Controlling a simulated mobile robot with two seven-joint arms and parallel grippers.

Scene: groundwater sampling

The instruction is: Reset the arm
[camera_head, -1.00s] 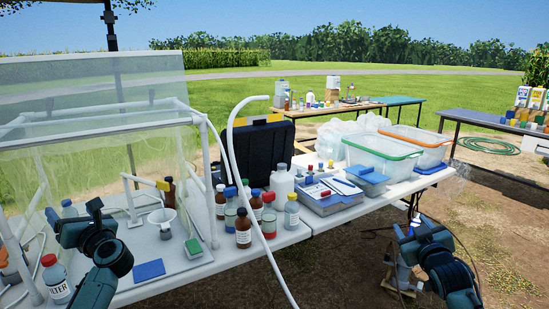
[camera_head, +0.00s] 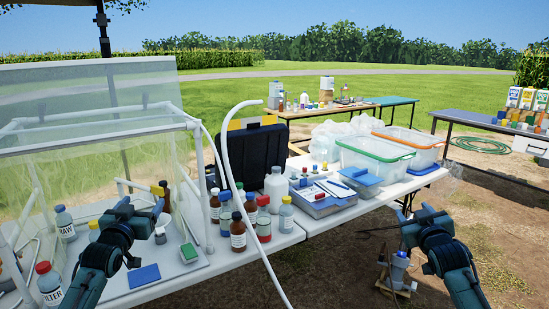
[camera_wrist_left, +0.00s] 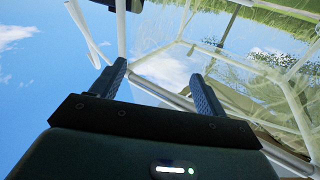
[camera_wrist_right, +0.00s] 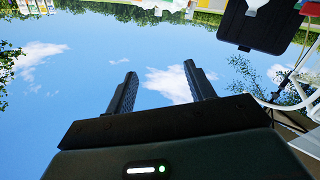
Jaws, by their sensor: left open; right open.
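My left gripper (camera_head: 138,212) is raised in front of the clear-walled enclosure at the left end of the white table. In the left wrist view, its two fingers (camera_wrist_left: 158,88) stand apart with nothing between them. My right gripper (camera_head: 422,214) is in the air off the table's right front side, over the ground. In the right wrist view, its fingers (camera_wrist_right: 158,92) are spread and empty, with sky behind them. In the head view, my left gripper hides part of the enclosure's inside.
The white table (camera_head: 285,243) holds several bottles, a white hose (camera_head: 228,165), a black case (camera_head: 256,152), a clipboard box (camera_head: 322,205) and two clear bins, one green-rimmed (camera_head: 372,165). A FILTER bottle (camera_head: 48,287) stands close to my left arm. A pump-like device (camera_head: 398,268) sits on the ground below my right gripper.

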